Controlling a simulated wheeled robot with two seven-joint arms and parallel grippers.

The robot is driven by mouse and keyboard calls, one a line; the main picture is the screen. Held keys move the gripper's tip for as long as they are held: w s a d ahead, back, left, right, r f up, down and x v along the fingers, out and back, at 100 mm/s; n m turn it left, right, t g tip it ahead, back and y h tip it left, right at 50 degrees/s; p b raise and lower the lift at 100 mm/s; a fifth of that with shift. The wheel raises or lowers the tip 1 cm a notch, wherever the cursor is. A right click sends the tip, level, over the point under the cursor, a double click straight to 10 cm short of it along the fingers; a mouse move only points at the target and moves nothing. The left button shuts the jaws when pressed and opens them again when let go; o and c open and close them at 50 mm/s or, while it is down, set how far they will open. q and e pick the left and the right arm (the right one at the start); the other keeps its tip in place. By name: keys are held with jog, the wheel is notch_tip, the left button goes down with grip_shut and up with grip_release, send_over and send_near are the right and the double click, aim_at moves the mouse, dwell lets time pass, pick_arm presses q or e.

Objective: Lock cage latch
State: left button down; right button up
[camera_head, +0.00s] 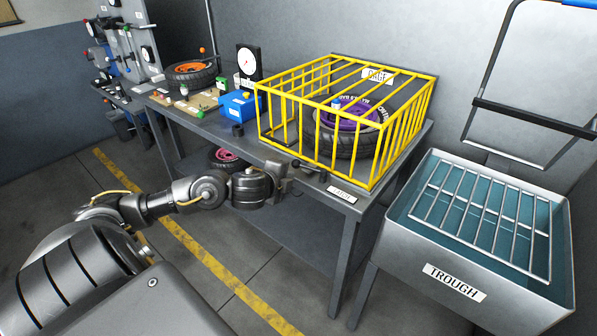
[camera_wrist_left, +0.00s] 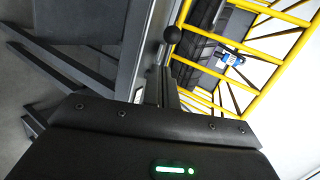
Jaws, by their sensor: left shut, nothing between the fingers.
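The yellow-barred cage (camera_head: 262,112) stands on the workbench with a tyre (camera_head: 345,145) with a purple rim inside it. A dark latch lever (camera_head: 310,168) lies at the bench's front edge below the cage. Its black ball knob (camera_wrist_left: 172,34) shows in the left wrist view, just beyond the gripper. My left gripper (camera_head: 287,172) is shut and empty, close to the latch at the bench's front edge. I cannot tell whether it touches the lever. The fingers show only partly in the left wrist view (camera_wrist_left: 160,88). My right gripper is not in view.
A blue box (camera_head: 238,106) and a dial gauge (camera_head: 249,62) stand left of the cage. Another tyre (camera_head: 190,75) with an orange rim lies farther left. A water-filled trough (camera_head: 425,250) with a grille stands to the right. A label plate (camera_head: 342,194) sits at the bench edge.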

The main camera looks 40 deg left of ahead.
aim_at(303, 167)
pick_arm(q)
jog(key=shift+w+r+x, duration=0.1)
jog(key=shift+r+x, duration=0.1)
jog(key=shift+x, duration=1)
jog(key=shift+w+r+x, duration=0.1)
jog(key=shift+r+x, duration=0.05)
jog(key=shift+x, duration=1.05)
jog(key=shift+w+r+x, duration=0.1)
jog(key=shift+r+x, duration=0.1)
jog(key=shift+x, duration=1.05)
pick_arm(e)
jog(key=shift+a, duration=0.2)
